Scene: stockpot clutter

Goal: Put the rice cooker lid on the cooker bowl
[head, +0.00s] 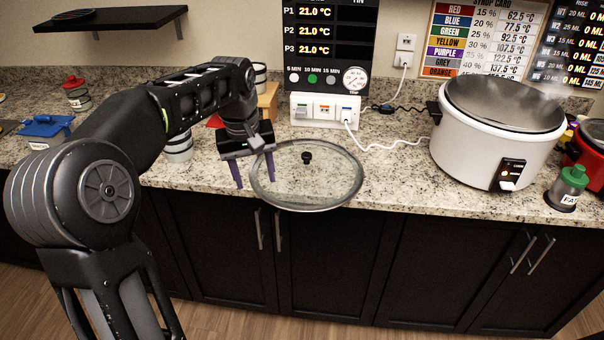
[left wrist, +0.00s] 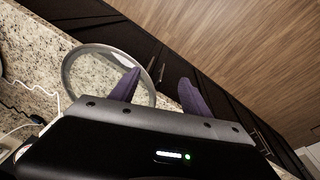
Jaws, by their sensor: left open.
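The rice cooker lid (head: 318,180), a round glass disc with a grey rim and a black knob (head: 307,158), lies at the counter's front edge and sticks out past it. The cooker bowl (head: 497,143) is white with a grey metal inside, stands uncovered at the right and lets off steam. My left gripper (head: 254,184) is open and empty at the lid's left rim, its two purple fingers pointing down. In the left wrist view the lid (left wrist: 92,62) shows beyond the fingers, one finger overlapping its rim. I cannot tell if they touch. My right gripper is out of view.
A white switch box (head: 325,108) with cords stands behind the lid. A green-capped bottle (head: 567,188) and a red pot (head: 590,150) sit right of the cooker. Striped canisters (head: 178,146) stand left of my gripper. The counter (head: 405,170) between lid and cooker is mostly clear, with a white cord behind.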

